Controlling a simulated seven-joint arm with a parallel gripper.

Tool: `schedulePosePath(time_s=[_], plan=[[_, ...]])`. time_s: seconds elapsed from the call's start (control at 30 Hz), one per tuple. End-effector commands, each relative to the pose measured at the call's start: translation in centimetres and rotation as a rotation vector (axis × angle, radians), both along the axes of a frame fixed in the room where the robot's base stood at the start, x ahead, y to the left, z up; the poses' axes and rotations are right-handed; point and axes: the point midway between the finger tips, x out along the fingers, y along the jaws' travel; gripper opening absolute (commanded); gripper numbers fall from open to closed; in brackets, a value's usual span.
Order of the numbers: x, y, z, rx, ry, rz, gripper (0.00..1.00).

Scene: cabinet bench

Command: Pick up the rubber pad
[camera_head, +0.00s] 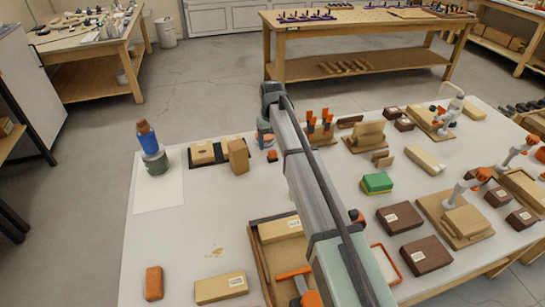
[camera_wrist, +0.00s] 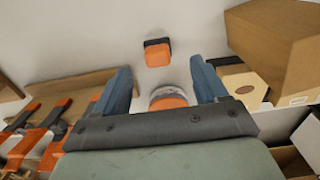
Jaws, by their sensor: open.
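No thing is plainly marked as the rubber pad, and I cannot tell for sure which it is. A small orange block with a dark edge (camera_head: 271,156) lies on the white bench; in the wrist view it (camera_wrist: 157,52) sits just beyond my fingertips. A round grey piece with an orange top (camera_wrist: 167,98) shows between my fingers, partly hidden by the gripper body. My gripper (camera_wrist: 162,68) is open, with nothing seen clamped. In the head view its fingers (camera_head: 263,125) are low near these two pieces, partly hidden by my arm.
A tall cardboard-coloured block (camera_head: 239,156) stands close by on one side, orange clamps (camera_head: 320,124) on the other. A green and yellow block (camera_head: 377,182) and an orange block (camera_head: 153,283) lie farther off.

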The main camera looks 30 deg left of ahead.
Motion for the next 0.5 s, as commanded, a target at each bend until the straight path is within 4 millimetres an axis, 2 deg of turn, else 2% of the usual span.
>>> schedulePosePath(time_s=[0.27,0.5], plan=[[0.1,-0.2,-1.8,-0.001,0.001,0.0,0.72],[0.1,-0.3,-4.8,-0.001,0.001,0.0,0.72]])
